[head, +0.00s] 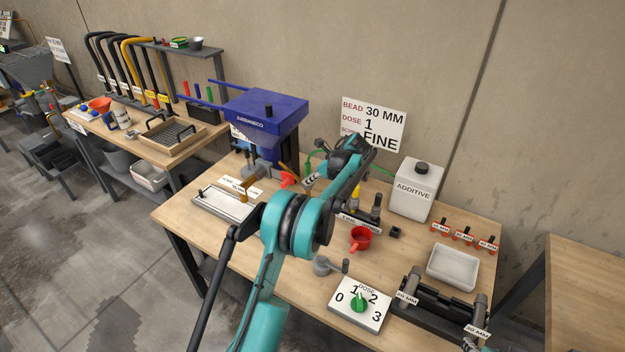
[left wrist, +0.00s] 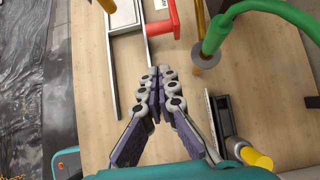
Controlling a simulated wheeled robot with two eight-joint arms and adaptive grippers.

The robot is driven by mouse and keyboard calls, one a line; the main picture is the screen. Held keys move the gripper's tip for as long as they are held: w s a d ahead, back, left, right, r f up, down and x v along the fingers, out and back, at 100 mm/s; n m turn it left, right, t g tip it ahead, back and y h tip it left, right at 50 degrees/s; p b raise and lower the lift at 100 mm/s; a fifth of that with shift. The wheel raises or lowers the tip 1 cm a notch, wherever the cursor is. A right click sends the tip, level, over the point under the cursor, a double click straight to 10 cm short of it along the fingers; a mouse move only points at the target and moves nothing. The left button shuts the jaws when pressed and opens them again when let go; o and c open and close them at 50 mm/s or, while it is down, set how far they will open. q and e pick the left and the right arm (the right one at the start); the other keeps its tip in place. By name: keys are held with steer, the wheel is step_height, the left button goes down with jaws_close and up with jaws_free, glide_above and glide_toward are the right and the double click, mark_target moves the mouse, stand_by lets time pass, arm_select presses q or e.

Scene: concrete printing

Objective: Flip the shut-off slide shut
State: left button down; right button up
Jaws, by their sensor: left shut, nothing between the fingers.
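The blue printer hopper (head: 266,112) stands at the back of the main bench. A red handle (head: 288,179), which looks like the shut-off slide's, is low beneath it. In the left wrist view the red handle (left wrist: 162,27) is an angled bar near the top, ahead of my fingertips and apart from them. My left gripper (head: 309,182) is just right of the red handle; the left wrist view shows its fingers (left wrist: 160,72) closed together with nothing between them. The slide's plate cannot be made out. A small teal and grey part at the bottom right may be my right gripper (head: 473,344), mostly cut off.
A green hose (left wrist: 265,12) with a grey disc (left wrist: 205,58) is close right of my left fingertips. A metal tray (head: 222,203) lies at the bench's left. A red cup (head: 360,238), additive bottle (head: 414,188) and dose dial (head: 359,304) stand to the right.

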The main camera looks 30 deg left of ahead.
mark_target(282, 178)
arm_select(q)
steer(key=a+f, duration=0.1)
steer(key=a, duration=0.1)
steer(key=a+f+b, duration=0.1)
steer(key=a+f, duration=0.1)
steer(key=a+f+b, duration=0.1)
steer(key=a, duration=0.2)
steer(key=shift+w+f, duration=0.3)
steer(key=a+p, duration=0.1)
steer(key=a, duration=0.4)
steer(key=shift+w, duration=0.15)
